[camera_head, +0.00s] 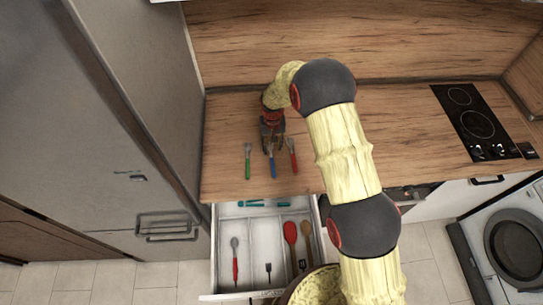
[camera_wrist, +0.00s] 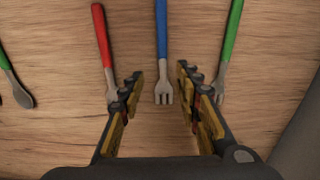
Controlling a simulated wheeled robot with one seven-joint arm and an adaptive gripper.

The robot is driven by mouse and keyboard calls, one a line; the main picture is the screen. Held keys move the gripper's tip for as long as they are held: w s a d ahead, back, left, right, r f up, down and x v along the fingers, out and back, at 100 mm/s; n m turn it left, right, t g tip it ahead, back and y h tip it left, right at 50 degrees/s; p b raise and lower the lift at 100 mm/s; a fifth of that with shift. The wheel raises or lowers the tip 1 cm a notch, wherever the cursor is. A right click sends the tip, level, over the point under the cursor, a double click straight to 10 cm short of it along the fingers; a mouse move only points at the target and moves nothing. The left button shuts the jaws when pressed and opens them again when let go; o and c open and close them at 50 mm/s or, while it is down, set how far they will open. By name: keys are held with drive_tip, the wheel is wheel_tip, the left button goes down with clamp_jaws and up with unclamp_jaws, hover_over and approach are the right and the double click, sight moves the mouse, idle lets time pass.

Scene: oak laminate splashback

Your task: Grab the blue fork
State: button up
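The blue fork lies on the wooden counter between a red and a green utensil. Its blue handle (camera_head: 272,159) shows in the head view, and its head is hidden by my gripper there. In the wrist view the blue fork (camera_wrist: 162,40) is near the middle, its grey tines towards me, between the two fingertips in the picture. My gripper (camera_wrist: 160,76) is open with nothing in it, and the fingers appear above the counter on either side of the tines. My gripper also shows over the counter in the head view (camera_head: 272,134).
The red utensil (camera_wrist: 102,38) and green utensil (camera_wrist: 230,38) lie close on either side. A green spoon (camera_wrist: 15,85) is at the wrist view's left edge. An open drawer (camera_head: 262,232) with more utensils is below the counter. The cooktop (camera_head: 474,122) is far right.

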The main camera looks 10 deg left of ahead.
sight(271, 156)
drive_tip(key=f, duration=0.2)
drive_tip(key=f+b, duration=0.1)
drive_tip(key=f, duration=0.1)
drive_tip(key=shift+s+a+f, duration=0.1)
drive_tip(key=shift+s+a, duration=0.1)
drive_tip(key=shift+s, duration=0.05)
drive_tip(key=shift+w+f, duration=0.1)
drive_tip(key=shift+f, duration=0.35)
drive_tip(key=shift+r, duration=0.1)
drive_tip(key=shift+c, duration=0.2)
drive_tip(key=c, duration=0.7)
clamp_jaws()
